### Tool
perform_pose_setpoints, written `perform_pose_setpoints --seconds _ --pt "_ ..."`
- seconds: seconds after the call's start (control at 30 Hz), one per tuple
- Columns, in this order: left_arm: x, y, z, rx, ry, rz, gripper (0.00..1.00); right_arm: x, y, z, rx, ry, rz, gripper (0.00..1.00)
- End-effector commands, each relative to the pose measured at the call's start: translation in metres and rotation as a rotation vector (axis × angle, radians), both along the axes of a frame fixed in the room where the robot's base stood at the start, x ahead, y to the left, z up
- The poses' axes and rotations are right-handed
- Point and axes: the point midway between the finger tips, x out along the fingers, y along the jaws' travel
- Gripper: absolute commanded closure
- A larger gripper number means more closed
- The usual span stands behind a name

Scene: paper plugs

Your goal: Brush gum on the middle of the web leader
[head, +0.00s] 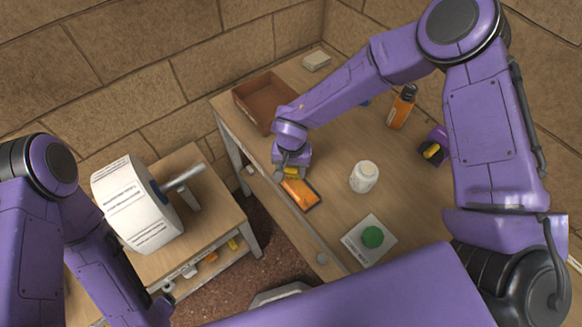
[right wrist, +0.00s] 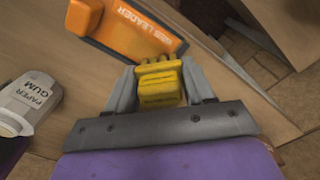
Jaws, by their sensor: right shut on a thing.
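The orange web leader (head: 299,193) lies flat near the left edge of the right-hand table. My right gripper (head: 291,170) is just beside the leader, shut on a yellow ribbed piece (right wrist: 158,82). I cannot tell whether that piece touches the leader, and any bristles are hidden. The white paper gum jar (head: 364,177) stands to the right of the leader; its label shows in the right wrist view (right wrist: 30,100). My left gripper is out of view.
A brown tray (head: 245,103) and a pale block (head: 317,60) sit at the back. An orange bottle (head: 401,108) stands farther right. A green disc (head: 372,237) lies on a white card in front. A printed paper roll (head: 135,205) is on the left table. Table around the jar is clear.

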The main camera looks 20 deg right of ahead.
Motion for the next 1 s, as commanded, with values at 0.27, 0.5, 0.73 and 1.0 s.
perform_pose_setpoints --seconds 0.27,0.5,0.73,1.0 --pt "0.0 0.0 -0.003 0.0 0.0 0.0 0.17 0.0 0.0 -0.006 0.0 0.001 -0.001 0.72" --pt "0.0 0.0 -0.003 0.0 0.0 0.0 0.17 -0.001 0.0 -0.008 0.0 0.001 0.0 0.72" --pt "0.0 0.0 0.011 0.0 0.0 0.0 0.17 -0.022 -0.008 -0.005 0.0 0.002 0.0 0.72" --pt "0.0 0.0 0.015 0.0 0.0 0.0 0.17 -0.035 -0.013 -0.006 0.0 0.001 0.0 0.72"
